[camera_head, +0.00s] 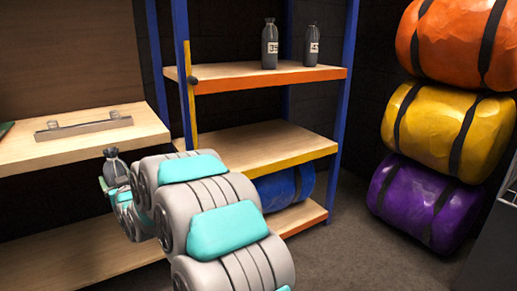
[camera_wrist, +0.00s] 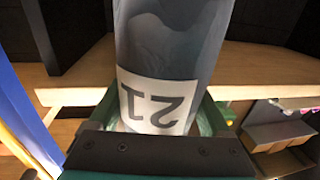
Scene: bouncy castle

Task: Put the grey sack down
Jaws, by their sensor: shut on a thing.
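In the head view the sack (camera_head: 115,168) shows upright, small, in front of the wooden bench's edge. My arm covers most of my gripper there. Whether the sack's base touches anything is hidden.
Two similar grey sacks (camera_head: 270,45) (camera_head: 312,46) stand on the top shelf (camera_head: 255,80). The yellow-edged middle shelf (camera_head: 270,145) is bare; a blue roll (camera_head: 285,187) lies below. The bench (camera_head: 75,145) holds a metal bar (camera_head: 84,127). Orange, yellow and purple rolls (camera_head: 425,200) are stacked right.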

